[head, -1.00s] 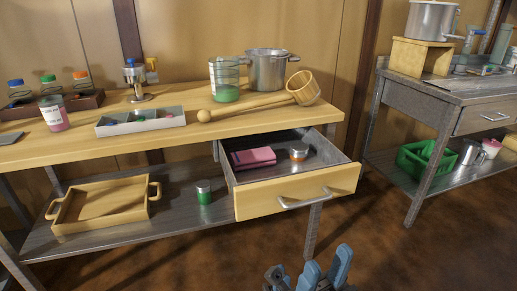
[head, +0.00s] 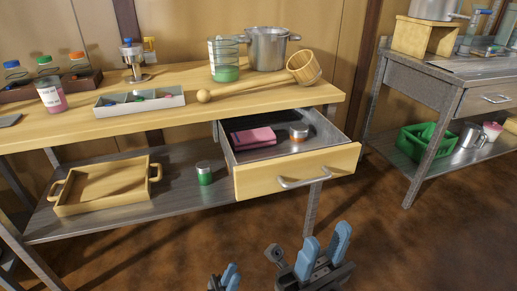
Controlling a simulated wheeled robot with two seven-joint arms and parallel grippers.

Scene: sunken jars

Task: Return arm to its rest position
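My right gripper (head: 324,250) is at the bottom middle of the head view, in front of the open drawer (head: 297,172) and apart from it. Its two blue fingers stand apart with nothing between them. My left gripper (head: 224,277) shows only partly at the bottom edge, left of the right one. Its blue fingertips are small and cut off by the frame, so its opening is unclear. Both appear over the brown floor (head: 400,255), clear of the bench. Most of both arms is out of view.
The drawer juts out from the wooden bench (head: 60,130) and holds a pink cloth (head: 253,137) and a small jar (head: 298,132). A wooden tray (head: 62,208) and green jar (head: 204,173) are on the lower shelf. A second bench (head: 418,88) stands right. Floor between is free.

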